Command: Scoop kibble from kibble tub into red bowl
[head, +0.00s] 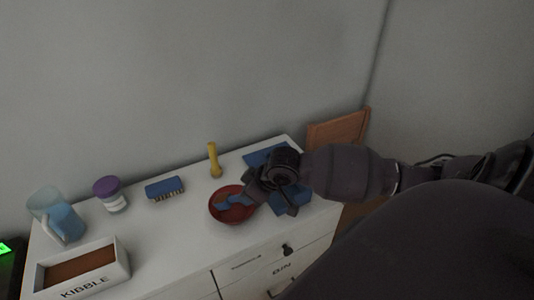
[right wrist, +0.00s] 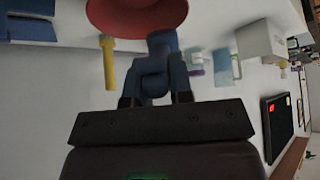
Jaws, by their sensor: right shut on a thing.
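The red bowl (head: 218,212) sits on the white dresser top, and its edge shows at the top of the right wrist view (right wrist: 135,18). My right gripper (head: 268,190) is shut on a blue scoop (right wrist: 158,75). The scoop's blue end (head: 234,202) is at the bowl in the head view; I cannot tell whether it touches it or whether kibble is in it. The white kibble tub (head: 122,266), with brown kibble (head: 76,267) inside, stands at the front left. My left gripper is not in view.
A clear blue pitcher (head: 62,218), a purple-lidded jar (head: 112,195), a blue brush (head: 165,187) and a yellow object (head: 214,160) stand along the back. A blue mat (head: 262,155) lies partly behind my gripper. The dresser top between tub and bowl is clear.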

